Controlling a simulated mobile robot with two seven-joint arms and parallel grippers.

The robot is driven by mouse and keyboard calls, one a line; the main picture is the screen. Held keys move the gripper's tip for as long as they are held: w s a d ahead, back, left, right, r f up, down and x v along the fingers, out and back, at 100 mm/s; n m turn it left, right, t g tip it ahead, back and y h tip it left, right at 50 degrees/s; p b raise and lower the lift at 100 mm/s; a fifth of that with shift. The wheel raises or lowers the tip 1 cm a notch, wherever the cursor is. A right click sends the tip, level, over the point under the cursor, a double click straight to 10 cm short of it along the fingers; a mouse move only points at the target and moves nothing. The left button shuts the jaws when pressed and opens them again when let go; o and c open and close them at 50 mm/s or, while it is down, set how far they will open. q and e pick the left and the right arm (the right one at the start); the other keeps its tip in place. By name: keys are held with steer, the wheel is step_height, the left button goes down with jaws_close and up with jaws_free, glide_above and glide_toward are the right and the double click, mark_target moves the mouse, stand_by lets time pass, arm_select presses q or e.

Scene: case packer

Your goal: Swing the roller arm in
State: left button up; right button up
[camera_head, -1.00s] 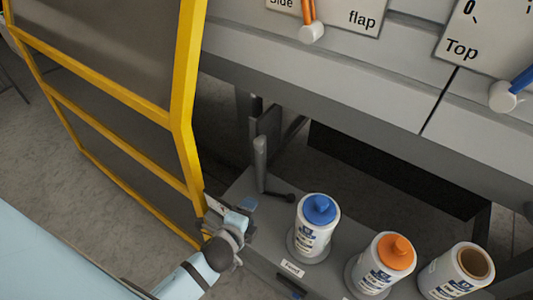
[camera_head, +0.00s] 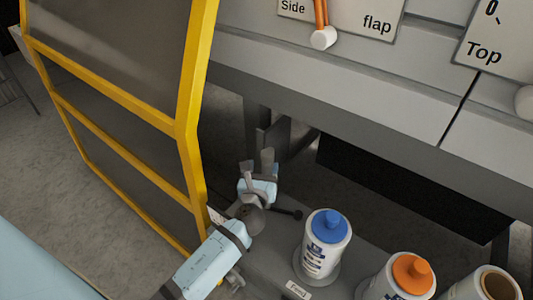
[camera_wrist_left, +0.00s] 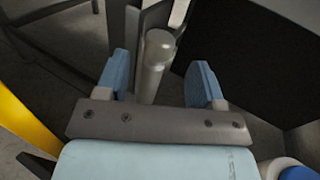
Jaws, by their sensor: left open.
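The roller arm shows in the left wrist view as an upright grey roller (camera_wrist_left: 155,60) with a rounded top. It stands between the two blue fingers of my left gripper (camera_wrist_left: 165,82), which is open, with a gap visible on both sides. In the head view, my left gripper (camera_head: 258,168) is at the back left of the grey shelf and hides most of the roller. A dark lever with a knob (camera_head: 292,214) sticks out to the right beside the gripper. My right gripper is not in view.
A yellow-framed guard door (camera_head: 190,130) stands close on the left. Bottles with a blue cap (camera_head: 328,245) and an orange cap (camera_head: 402,282) stand on the shelf to the right, with an open-topped container (camera_head: 492,285). The grey machine bed (camera_head: 350,95) overhangs behind.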

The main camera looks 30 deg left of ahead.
mark_target(265, 159)
arm_select(q)
steer(key=x, duration=0.6)
steer(key=shift+s, duration=0.1)
jaws_close()
